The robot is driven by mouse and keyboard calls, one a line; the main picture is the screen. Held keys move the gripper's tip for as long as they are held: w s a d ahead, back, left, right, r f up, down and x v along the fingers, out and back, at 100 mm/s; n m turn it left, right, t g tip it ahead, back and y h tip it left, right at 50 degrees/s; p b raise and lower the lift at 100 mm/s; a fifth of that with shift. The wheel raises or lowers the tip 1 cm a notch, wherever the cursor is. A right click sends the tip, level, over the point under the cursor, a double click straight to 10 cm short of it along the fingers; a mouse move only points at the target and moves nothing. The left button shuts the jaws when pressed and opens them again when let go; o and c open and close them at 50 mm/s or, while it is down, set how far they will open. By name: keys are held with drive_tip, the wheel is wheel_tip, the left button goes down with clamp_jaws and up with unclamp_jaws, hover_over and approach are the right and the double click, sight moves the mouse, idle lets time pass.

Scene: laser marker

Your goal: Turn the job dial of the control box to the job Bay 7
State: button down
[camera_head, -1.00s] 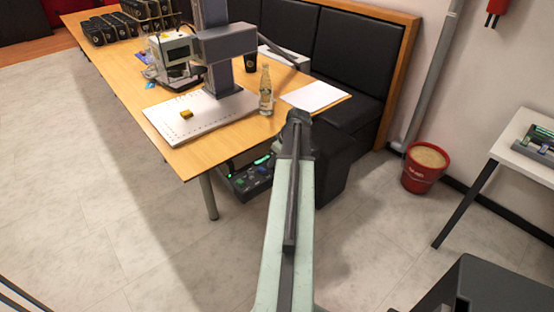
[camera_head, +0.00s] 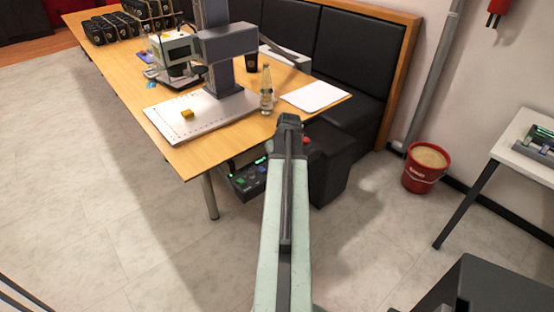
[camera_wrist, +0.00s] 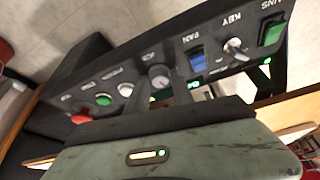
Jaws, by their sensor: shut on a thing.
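The control box (camera_head: 246,182) hangs under the near edge of the table, partly hidden behind my arm in the head view. In the wrist view its dark panel (camera_wrist: 120,66) runs diagonally across the picture. The grey job dial (camera_wrist: 160,76) sits near the middle of the panel, with a pale pointer mark. My gripper (camera_wrist: 164,92) is at the dial and shut on it, its fingers partly hidden by its own dark housing. The dial's job lettering is too small to read. In the head view my gripper is hidden by the arm.
A bottle (camera_head: 266,90) stands on the table (camera_head: 190,160). The floor at left is open.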

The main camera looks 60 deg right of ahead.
idle(0.5)
drive_tip(key=c, duration=1.1)
unclamp_jaws()
drive_tip(key=shift+d, duration=0.1)
drive_tip(key=p+v, duration=0.7)
drive_tip(key=shift+r, duration=0.4)
